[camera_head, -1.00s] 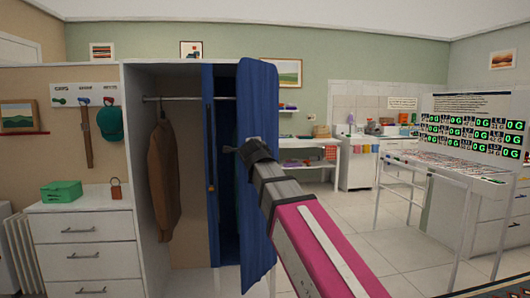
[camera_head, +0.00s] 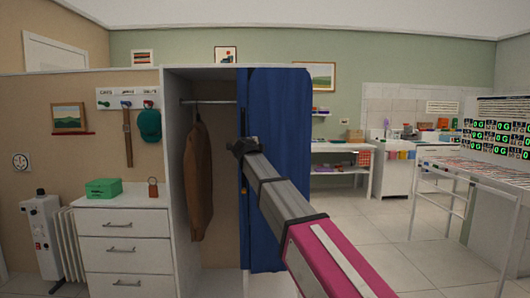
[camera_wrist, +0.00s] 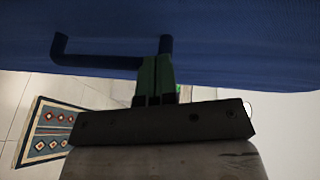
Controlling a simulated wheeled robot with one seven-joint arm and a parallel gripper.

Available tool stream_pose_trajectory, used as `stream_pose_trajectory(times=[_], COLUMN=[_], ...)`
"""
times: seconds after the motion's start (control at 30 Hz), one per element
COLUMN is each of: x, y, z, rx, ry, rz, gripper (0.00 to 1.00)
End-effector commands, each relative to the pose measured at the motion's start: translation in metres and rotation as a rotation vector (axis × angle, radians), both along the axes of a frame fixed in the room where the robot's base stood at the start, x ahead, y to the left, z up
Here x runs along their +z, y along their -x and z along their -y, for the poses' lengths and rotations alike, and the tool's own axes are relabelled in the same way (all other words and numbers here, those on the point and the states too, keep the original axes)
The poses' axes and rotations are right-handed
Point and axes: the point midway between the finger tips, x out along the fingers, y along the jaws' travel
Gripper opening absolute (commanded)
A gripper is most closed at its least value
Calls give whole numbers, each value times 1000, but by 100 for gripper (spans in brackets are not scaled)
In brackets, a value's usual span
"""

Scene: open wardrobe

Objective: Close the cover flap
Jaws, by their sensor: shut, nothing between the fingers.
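The blue cover flap (camera_head: 285,120) hangs at the right side of the wardrobe opening (camera_head: 222,85), which stands open on the left. My gripper (camera_head: 238,148) is at the flap's left edge in the head view, at the end of my arm, which crosses in front of the flap. In the wrist view, the flap (camera_wrist: 230,45) fills the top and carries a dark blue bar handle (camera_wrist: 100,60). My green fingers (camera_wrist: 154,72) are shut and empty, at the handle's right end. I cannot tell whether they touch it. My arm hides part of the flap.
A brown jacket (camera_head: 201,180) hangs from the rail (camera_head: 205,102) inside the wardrobe. A white drawer unit (camera_head: 125,250) stands left of it. A white table (camera_head: 450,165) stands at the right. A patterned rug (camera_wrist: 50,130) lies on the floor.

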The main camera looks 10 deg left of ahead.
Motion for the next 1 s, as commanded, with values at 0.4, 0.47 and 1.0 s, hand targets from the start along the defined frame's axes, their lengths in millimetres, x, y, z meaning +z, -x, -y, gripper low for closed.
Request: stream_pose_trajectory(times=[0.4,0.47,1.0], x=[1,1,1], y=[-29,-30,-26], z=[-16,-17,-19], rx=[0,1,4], ry=[1,1,0], rz=[1,1,1], gripper=[0,0,0])
